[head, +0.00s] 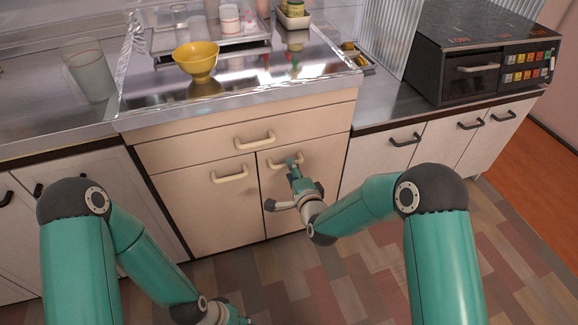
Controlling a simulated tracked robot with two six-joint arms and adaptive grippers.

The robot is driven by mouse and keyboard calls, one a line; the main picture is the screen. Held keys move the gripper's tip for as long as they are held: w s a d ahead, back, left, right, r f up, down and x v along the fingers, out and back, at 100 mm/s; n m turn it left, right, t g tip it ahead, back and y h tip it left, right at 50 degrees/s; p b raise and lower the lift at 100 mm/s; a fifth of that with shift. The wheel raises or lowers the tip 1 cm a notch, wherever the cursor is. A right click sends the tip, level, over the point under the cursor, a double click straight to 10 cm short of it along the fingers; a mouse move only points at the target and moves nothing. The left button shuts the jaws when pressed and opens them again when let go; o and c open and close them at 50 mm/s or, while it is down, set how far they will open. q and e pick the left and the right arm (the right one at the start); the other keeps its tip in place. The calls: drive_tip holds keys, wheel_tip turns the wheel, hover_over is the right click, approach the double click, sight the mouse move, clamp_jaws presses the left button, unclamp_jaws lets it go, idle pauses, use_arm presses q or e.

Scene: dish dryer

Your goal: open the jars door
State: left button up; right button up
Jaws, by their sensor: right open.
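The beige cabinet under the sink counter has a left door (205,207) and a right door (275,222). Both look closed, each with a cream bar handle near its top. No label shows which one is the jars door. My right gripper (288,185) is open in front of the right door. One finger reaches up to that door's handle (277,163) and overlaps it; I cannot tell if they touch. My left gripper (238,319) is low at the bottom edge, mostly cut off, away from the doors.
A drawer (230,137) with its own handle sits above the doors. White cabinets with black handles (405,140) flank the beige one. On the counter are a yellow bowl (196,58), a clear container (88,70) and a black oven (475,75). The floor in front is clear.

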drive_tip(key=shift+x, duration=1.95)
clamp_jaws()
